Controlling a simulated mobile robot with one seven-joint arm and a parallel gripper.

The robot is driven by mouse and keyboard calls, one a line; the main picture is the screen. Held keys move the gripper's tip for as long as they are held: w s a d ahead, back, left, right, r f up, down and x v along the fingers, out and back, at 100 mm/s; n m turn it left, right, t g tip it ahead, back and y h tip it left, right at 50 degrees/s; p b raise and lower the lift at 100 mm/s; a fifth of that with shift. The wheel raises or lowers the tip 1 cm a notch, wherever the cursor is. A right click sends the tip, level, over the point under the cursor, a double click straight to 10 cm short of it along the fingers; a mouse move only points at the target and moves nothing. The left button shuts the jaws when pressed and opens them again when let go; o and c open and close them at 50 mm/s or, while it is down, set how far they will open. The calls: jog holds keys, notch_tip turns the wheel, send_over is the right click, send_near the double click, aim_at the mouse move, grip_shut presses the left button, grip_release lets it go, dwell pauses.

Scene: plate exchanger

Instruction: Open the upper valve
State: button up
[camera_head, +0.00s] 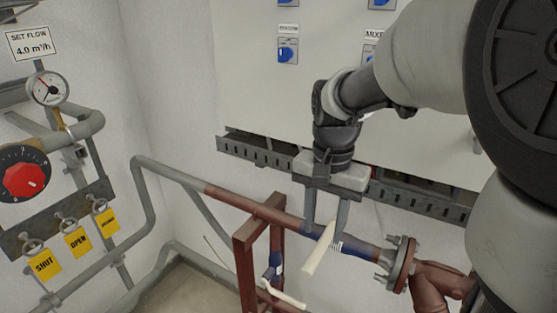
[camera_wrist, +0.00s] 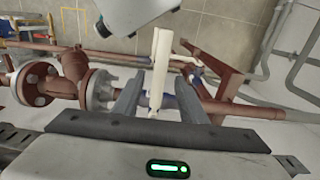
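The upper valve has a cream lever handle (camera_head: 320,250) and a blue body on the upper pipe. The lever points across the pipe toward the viewer. My gripper (camera_head: 324,225) is above it, pointing down, its fingers apart with one on each side of the lever. In the wrist view the lever (camera_wrist: 160,65) stands between the two open fingers (camera_wrist: 158,100), with a gap on both sides. It does not look clamped. Part of the valve body is hidden by the fingers.
A lower valve with a cream lever (camera_head: 287,297) is below, beside a red-brown frame (camera_head: 247,255). A flange (camera_head: 402,264) is to the right on the pipe. A slotted grey tray (camera_head: 262,155) runs behind my wrist. Yellow tags (camera_head: 78,242) hang at left.

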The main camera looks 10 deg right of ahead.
aim_at(321, 245)
jog(key=shift+f, duration=2.05)
grip_shut()
